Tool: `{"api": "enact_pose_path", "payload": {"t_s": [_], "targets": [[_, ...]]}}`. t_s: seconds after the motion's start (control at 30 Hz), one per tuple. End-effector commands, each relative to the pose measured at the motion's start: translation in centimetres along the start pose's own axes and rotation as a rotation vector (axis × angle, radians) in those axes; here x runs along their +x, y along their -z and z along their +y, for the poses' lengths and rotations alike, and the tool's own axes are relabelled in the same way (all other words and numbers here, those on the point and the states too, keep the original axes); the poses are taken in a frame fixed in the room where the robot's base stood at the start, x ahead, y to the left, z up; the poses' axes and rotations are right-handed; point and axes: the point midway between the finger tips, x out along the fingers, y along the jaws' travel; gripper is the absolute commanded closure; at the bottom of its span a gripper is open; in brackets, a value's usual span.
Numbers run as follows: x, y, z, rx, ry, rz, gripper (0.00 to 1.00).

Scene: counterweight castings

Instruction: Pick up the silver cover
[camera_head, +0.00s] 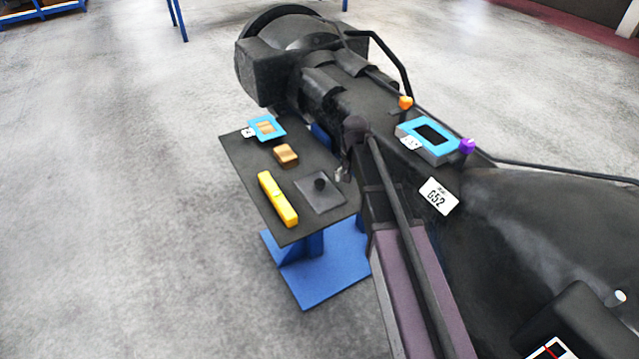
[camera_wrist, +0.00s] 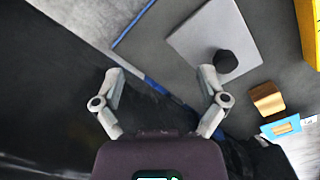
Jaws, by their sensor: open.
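The silver cover (camera_head: 309,191) is a flat grey square plate with a black knob, lying on the right part of a small dark table. In the wrist view the cover (camera_wrist: 192,36) is at the upper right, its black knob (camera_wrist: 226,62) near the right finger's tip. My gripper (camera_wrist: 160,78) is open, its two fingers spread wide with nothing between them. In the head view my gripper (camera_head: 343,174) is just right of the cover and mostly hidden by my arm. The wrist view shows the table's edge running between the fingers.
The dark table (camera_head: 245,165) on a blue stand also bears a yellow bar (camera_head: 277,199), a brown block (camera_head: 286,154) and a blue-framed piece (camera_head: 267,128). A large black machine body with a blue-framed opening (camera_head: 428,138) is close on the right. The floor at left is clear.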

Motion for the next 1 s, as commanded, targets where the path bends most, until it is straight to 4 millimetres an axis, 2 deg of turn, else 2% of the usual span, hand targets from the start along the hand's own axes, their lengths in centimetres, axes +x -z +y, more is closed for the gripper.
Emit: {"api": "enact_pose_path", "payload": {"t_s": [0.03,0.1,0.2,0.33,0.5,1.0], "targets": [[-1.5,2.2,-2.3,0.006,0.0,0.0,0.08],[-2.3,3.7,-4.6,0.022,0.0,0.0,0.08],[-3.2,5.2,-7.3,0.04,0.0,0.0,0.08],[-3.8,6.4,-9.6,0.057,0.0,0.0,0.08],[-4.0,6.7,-10.6,0.065,0.0,0.0,0.08],[-3.3,6.6,-10.6,0.064,0.0,0.0,0.08]]}}
